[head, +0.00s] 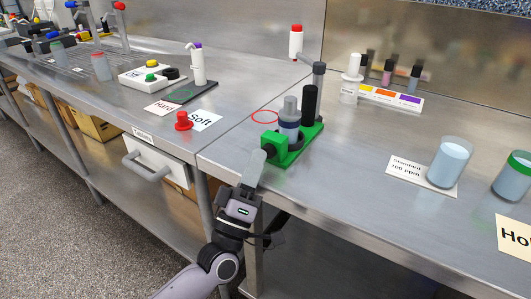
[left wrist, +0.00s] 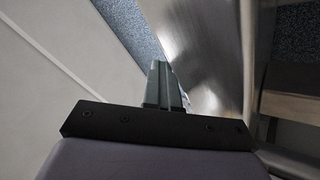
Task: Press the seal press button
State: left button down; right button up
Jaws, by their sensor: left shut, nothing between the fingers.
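A green-based device (head: 297,147) stands near the front edge of the right counter. It carries upright black and grey cylinders and a green block (head: 270,145) on its near left side, which may be the seal press button. My left gripper (head: 258,157) is shut and empty, its fingertips pointing up just in front of and below this block. From this angle I cannot tell whether they touch it. The shut fingers also show in the left wrist view (left wrist: 163,84); the device cannot be made out there. My right gripper is not in view.
A red knob (head: 183,121) stands by the "Soft" card (head: 205,120) on the left counter. A drawer with a handle (head: 147,165) is below it. A jar of pale liquid (head: 450,163) stands at right.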

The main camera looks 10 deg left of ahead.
pick_arm(q)
jog(key=shift+w+d+r, duration=0.1)
jog(key=shift+w+r, duration=0.15)
jog(key=shift+w, duration=0.05)
dwell(1.0)
jog(key=shift+s+f, duration=0.1)
jog(key=shift+s+f, duration=0.1)
jog(key=shift+f, duration=0.15)
jog(key=shift+h, duration=0.3)
jog(key=shift+s, duration=0.1)
jog(key=shift+s+f+p, duration=0.2)
jog(key=shift+s+p, duration=0.15)
jog(key=shift+s, duration=0.1)
jog(key=shift+s+a+p, duration=0.2)
jog(key=shift+s+a, duration=0.1)
jog(key=shift+s, duration=0.3)
jog(key=shift+s+a+p, duration=0.15)
jog(key=shift+s+a, duration=0.1)
jog(key=shift+s, duration=0.35)
jog(key=shift+s+a+p, duration=0.2)
jog(key=shift+s+a, duration=0.1)
jog(key=shift+s, duration=0.3)
